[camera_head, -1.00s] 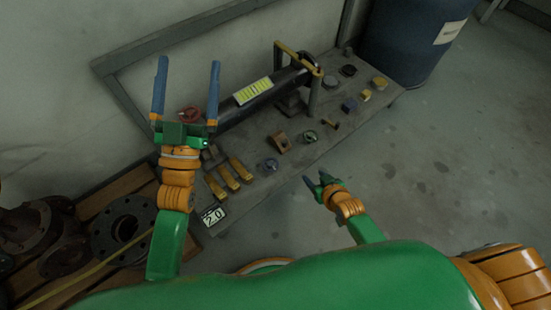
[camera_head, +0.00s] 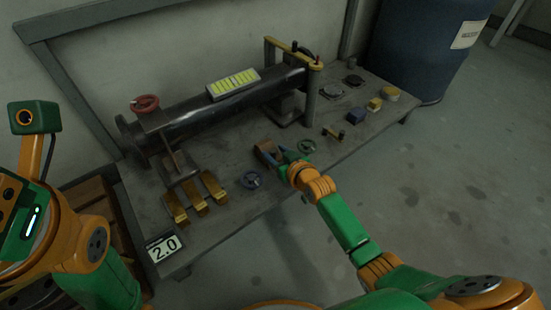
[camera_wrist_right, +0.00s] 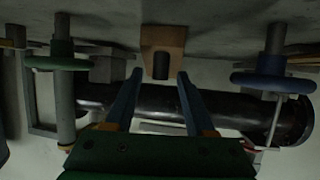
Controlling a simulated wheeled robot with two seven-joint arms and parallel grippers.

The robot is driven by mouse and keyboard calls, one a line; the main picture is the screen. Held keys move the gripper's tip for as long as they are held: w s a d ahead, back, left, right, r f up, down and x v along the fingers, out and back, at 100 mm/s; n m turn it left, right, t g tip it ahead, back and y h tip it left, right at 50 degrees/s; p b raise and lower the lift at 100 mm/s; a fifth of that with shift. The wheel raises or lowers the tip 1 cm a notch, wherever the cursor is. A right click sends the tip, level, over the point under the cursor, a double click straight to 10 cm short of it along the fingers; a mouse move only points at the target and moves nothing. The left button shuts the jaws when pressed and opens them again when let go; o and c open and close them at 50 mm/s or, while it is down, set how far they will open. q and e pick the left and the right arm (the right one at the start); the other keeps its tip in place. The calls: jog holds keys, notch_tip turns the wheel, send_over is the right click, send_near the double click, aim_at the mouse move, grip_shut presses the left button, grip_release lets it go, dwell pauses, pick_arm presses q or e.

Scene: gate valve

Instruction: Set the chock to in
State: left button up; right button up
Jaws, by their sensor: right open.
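The chock appears to be the brown wooden block (camera_head: 266,150) on the grey bench top.
A green handwheel (camera_head: 306,146) and a blue handwheel (camera_head: 252,180) flank the block. A black pipe (camera_head: 200,107) with a red handwheel (camera_head: 145,104) lies behind. Yellow brackets (camera_head: 194,195) stand left, near a "2.0" sign (camera_head: 163,247). A blue drum (camera_head: 420,50) stands far right.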

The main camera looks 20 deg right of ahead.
grip_shut()
dwell(1.4)
